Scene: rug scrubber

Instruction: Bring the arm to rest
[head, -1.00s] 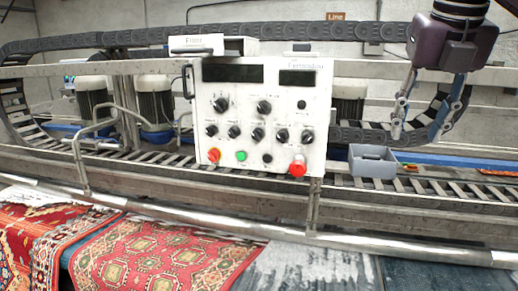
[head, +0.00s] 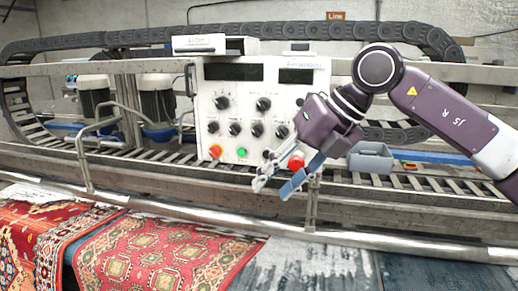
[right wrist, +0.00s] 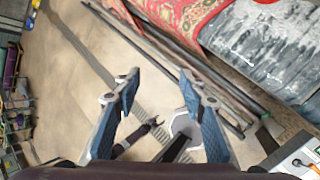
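My right arm reaches in from the right in the head view. Its gripper (head: 272,188) hangs tilted down and to the left, in front of the control panel's lower right part. In the right wrist view the two blue-padded fingers (right wrist: 158,80) are spread apart with nothing between them. My left gripper does not show in the head view. A small dark purple arm part (right wrist: 135,138) low in the right wrist view may be my left arm; its finger state is too small to tell.
The white control panel (head: 240,113) with knobs and buttons stands behind my right gripper. A grey bin (head: 371,163) sits on the machine to the right. A metal rail (head: 200,216) runs along the front, with red patterned rugs (head: 165,250) below it.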

